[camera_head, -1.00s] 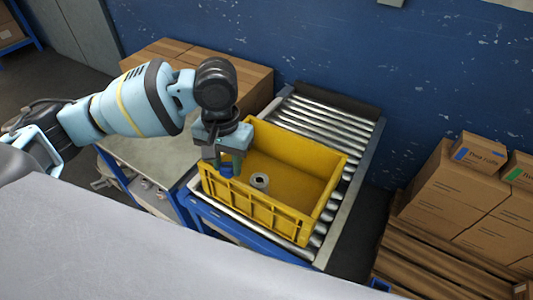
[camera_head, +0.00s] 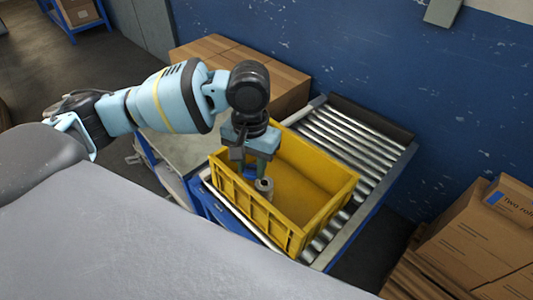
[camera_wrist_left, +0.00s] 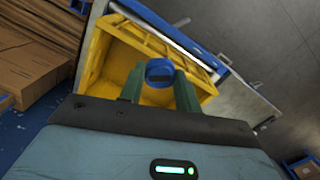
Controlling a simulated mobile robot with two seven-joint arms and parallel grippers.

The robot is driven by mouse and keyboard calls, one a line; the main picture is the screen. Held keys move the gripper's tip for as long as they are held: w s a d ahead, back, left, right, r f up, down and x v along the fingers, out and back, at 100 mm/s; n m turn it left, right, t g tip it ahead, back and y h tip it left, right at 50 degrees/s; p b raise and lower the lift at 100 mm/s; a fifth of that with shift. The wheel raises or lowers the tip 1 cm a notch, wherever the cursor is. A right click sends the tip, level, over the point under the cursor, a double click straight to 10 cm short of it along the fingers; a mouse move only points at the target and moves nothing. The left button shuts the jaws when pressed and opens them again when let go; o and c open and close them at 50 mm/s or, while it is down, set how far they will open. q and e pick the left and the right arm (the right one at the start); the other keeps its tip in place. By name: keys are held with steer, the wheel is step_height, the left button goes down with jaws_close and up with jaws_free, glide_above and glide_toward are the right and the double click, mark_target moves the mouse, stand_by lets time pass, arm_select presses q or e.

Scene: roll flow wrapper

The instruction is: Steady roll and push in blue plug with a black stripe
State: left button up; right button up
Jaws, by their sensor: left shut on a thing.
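My left gripper (camera_head: 256,168) points down into the yellow crate (camera_head: 270,226). It is shut on a blue plug (camera_head: 249,173), which also shows between the green fingers in the left wrist view (camera_wrist_left: 159,67). A dark band seems to cross the plug there, but it is too small to be sure. A grey roll (camera_head: 265,187) with a hole in its top stands upright in the crate, just right of the plug. I cannot tell whether plug and roll touch. In the left wrist view the roll is hidden or not distinct. My right gripper is not in view.
The crate stands on a roller conveyor (camera_head: 350,145); its walls surround the gripper. The crate floor right of the roll is clear. Cardboard boxes (camera_head: 484,235) stand at the right, and more boxes (camera_head: 285,87) behind my arm. A blue wall (camera_head: 400,60) closes the back.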

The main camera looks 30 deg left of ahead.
arm_select(q)
steer(key=shift+w+f, duration=0.25)
steer(key=shift+w, duration=0.15)
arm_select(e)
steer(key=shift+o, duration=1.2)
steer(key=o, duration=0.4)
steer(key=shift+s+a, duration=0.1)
arm_select(q)
steer(key=w+a+f+n, duration=0.3)
steer(key=w+f+n, duration=0.2)
steer(key=w+f, duration=0.4)
steer(key=shift+w+f+t, duration=0.3)
steer(key=shift+w+f, duration=0.1)
steer(key=shift+w, duration=0.85)
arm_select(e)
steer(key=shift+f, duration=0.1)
